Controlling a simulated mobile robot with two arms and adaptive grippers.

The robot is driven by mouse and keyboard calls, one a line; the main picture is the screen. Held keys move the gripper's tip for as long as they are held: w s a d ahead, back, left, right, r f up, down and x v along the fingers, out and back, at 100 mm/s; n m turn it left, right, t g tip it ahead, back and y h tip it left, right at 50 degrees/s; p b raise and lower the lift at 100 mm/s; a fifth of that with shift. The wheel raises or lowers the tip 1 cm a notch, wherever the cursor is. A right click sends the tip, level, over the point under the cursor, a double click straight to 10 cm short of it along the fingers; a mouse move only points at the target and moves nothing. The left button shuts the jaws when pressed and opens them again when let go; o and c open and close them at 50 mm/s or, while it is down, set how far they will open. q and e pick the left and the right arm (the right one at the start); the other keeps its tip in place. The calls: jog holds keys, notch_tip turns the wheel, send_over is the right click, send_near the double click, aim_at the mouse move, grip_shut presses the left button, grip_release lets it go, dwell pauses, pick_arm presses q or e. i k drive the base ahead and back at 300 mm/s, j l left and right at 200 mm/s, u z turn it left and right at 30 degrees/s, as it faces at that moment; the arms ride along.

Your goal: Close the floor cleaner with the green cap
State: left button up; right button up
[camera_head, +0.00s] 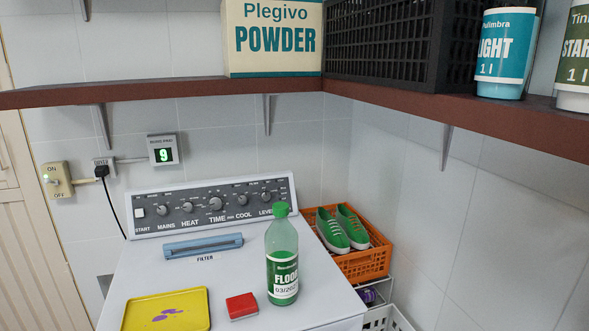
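The floor cleaner (283,264) is a clear bottle of green liquid with a dark green and white label reading "FLOOR". It stands upright near the right edge of the white machine top. The green cap (281,209) sits on the mouth of the bottle. I cannot tell whether it is screwed tight. Neither of my grippers is in view.
A red block (241,306) lies just left of the bottle, and a yellow tray (140,313) with purple spots lies farther left. Behind stand the filter handle (203,246) and control panel (213,203). An orange crate (366,264) with shoes is right. A brown shelf (150,92) hangs above.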

aim_at(281, 238)
jog(key=i+j+z, duration=0.15)
jog(key=j+z, duration=0.15)
jog(key=j, duration=0.35)
jog(key=j+z, duration=0.3)
jog(key=j, duration=0.35)
jog(key=i, duration=0.05)
